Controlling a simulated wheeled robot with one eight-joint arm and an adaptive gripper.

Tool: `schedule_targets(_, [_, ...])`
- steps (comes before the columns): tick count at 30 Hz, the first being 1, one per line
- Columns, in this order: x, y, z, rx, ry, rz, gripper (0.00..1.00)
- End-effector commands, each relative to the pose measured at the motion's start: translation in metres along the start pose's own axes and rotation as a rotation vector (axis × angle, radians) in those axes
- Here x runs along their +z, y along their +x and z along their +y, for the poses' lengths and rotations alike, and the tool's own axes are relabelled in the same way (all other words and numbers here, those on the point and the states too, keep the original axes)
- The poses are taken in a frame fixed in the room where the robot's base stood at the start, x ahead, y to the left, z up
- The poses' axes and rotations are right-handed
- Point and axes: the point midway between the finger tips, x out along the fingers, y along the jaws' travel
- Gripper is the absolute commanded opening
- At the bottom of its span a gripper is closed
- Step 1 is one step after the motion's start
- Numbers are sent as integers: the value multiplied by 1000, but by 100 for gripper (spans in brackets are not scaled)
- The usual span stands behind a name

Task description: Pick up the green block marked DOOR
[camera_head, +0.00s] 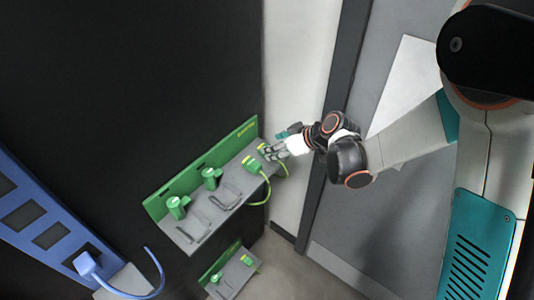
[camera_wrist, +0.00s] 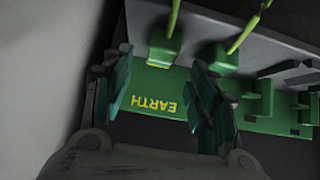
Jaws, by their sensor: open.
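My gripper (camera_head: 274,150) is open and empty at the right end of the grey shelf with the green back strip. In the wrist view its two fingers (camera_wrist: 160,78) are spread on either side of the green strip lettered EARTH, upside down there. Two green blocks with yellow-green cables sit on the shelf: one (camera_head: 252,166) left of my gripper, the other (camera_head: 264,149) close by the fingers. They also show in the wrist view, one ahead between the fingers (camera_wrist: 163,48), the other near the right finger (camera_wrist: 223,55). I cannot read DOOR on any block.
Two green clamp-like parts (camera_head: 178,207) (camera_head: 210,178) and dark handles (camera_head: 225,198) are further left on the shelf (camera_head: 180,236). A smaller green-backed shelf (camera_head: 232,276) is below. A blue rack (camera_head: 45,228) stands at left. A pale wall is right of the shelf.

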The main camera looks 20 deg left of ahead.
Motion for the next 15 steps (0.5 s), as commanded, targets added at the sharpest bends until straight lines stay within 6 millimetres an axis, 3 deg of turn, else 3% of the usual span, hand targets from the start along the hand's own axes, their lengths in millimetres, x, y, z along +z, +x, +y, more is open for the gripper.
schedule_targets(7, [4, 38, -1, -1, -2, -1, 53])
schedule_targets(15, [2, 40, -1, 0, 0, 0, 53])
